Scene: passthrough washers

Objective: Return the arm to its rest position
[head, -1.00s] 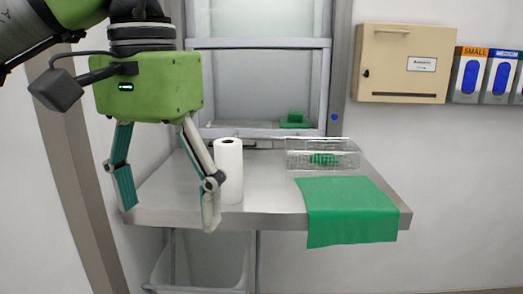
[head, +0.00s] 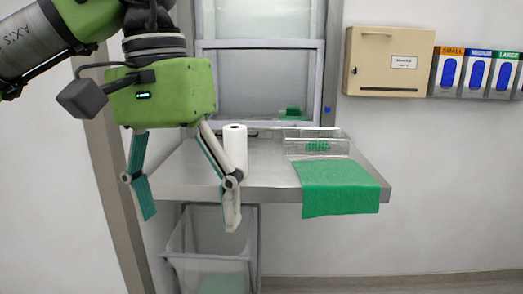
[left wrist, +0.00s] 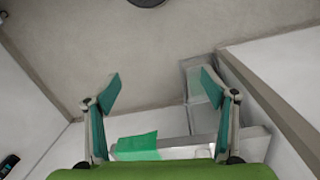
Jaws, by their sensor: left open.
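My left gripper (head: 189,217) hangs from the green wrist body at the left of the head view, fingers pointing down and spread wide. It is open and nothing is between its fingers. It appears in front of the left end of the steel shelf (head: 270,187). In the left wrist view its two fingers (left wrist: 160,95) stand apart, with only floor between their tips. My right gripper is in neither view.
A white paper roll (head: 235,150) stands on the shelf beside the gripper in the picture. A wire basket (head: 316,146) holds something green. A green cloth (head: 340,188) hangs over the front edge. A bin (head: 212,250) is below; a beige cabinet (head: 383,62) is on the wall.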

